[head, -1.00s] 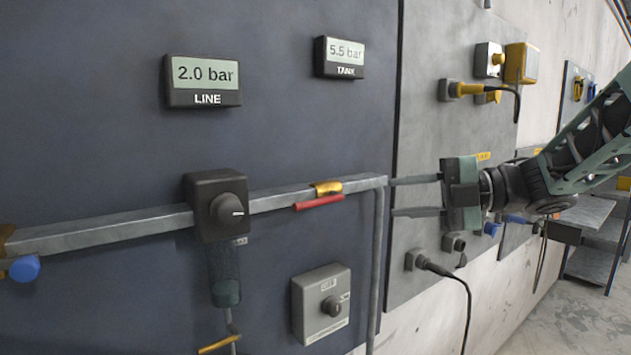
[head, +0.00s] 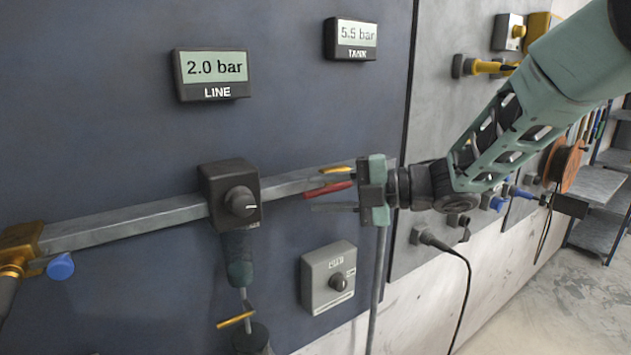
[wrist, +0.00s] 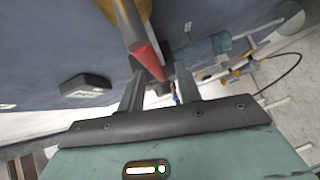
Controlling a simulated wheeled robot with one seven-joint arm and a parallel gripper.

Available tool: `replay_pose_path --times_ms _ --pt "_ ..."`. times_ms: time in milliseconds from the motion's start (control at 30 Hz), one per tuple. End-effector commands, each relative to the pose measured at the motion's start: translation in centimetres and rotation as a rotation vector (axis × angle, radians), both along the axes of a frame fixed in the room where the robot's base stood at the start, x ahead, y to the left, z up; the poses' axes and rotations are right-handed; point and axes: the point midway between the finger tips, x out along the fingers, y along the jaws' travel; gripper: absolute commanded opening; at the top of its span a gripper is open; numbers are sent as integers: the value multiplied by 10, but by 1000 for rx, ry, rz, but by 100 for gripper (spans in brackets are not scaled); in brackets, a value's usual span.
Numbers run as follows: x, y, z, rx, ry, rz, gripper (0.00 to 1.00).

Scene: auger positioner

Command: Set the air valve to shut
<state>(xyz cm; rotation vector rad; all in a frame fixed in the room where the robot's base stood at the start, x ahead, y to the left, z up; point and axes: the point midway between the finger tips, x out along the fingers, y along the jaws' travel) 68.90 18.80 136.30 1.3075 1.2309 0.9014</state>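I take the air valve to be the brass fitting (head: 336,170) with a red lever (head: 328,191) on the grey pipe on the dark panel. The lever lies roughly along the pipe. My gripper (head: 318,199) has come in from the right, its fingers pointing left at the lever. The lower finger shows below the lever; the upper one is hard to make out there. In the wrist view the red lever (wrist: 148,58) reaches down between the two spread fingertips of my gripper (wrist: 160,75). I cannot tell whether either finger touches it.
A black regulator (head: 232,198) with a knob sits on the pipe to the left, and a blue knob (head: 61,266) farther left. A grey switch box (head: 328,278) is below. The LINE display (head: 212,74) reads 2.0 bar; the TANK display (head: 351,40) reads 5.5 bar.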

Motion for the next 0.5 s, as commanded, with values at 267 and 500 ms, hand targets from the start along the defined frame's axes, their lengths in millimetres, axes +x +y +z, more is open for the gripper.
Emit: replay_pose_path --times_ms 267,500 --pt "4 19 -2 0 -1 0 34" --pt "4 19 -3 0 -1 0 34"
